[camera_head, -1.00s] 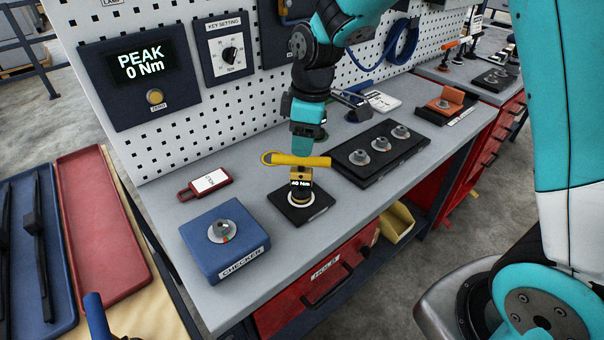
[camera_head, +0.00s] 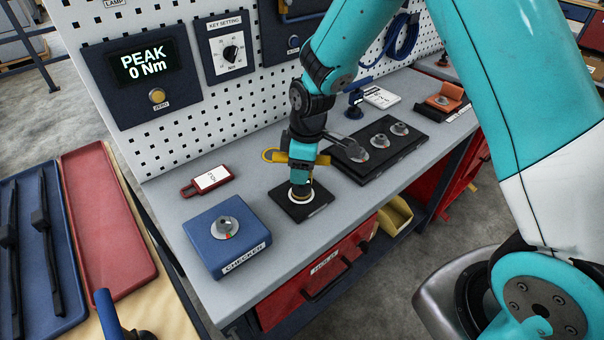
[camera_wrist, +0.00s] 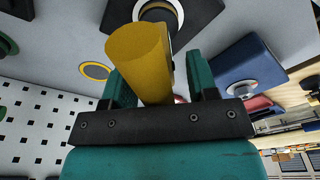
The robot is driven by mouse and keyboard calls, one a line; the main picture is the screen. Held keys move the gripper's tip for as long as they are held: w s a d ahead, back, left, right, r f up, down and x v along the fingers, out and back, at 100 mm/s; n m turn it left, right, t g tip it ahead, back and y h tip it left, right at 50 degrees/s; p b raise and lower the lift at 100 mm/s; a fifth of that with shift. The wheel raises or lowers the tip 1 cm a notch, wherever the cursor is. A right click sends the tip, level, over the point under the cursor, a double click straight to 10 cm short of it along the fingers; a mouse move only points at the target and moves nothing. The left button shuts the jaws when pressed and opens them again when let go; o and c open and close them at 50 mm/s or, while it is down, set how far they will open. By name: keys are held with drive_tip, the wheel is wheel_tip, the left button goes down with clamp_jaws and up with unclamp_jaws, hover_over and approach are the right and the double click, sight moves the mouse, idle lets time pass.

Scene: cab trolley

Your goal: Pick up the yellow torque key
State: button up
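The yellow torque key (camera_head: 277,156) stands on a black square pad (camera_head: 319,206) with a white ring, on the grey bench. In the wrist view the key's thick yellow handle (camera_wrist: 138,58) lies between my two teal fingers. A gap shows between the handle and the right finger, so the gripper looks open around the key. Whether the left finger touches it, I cannot tell.
A blue checker block (camera_head: 226,236) sits left of the pad, with a red tag (camera_head: 208,180) behind it. A black tray with several round sockets (camera_head: 391,150) is close on the right. The pegboard (camera_head: 165,140) rises behind. The bench front edge is clear.

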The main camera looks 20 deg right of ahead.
clamp_jaws()
drive_tip(key=shift+r, duration=0.15)
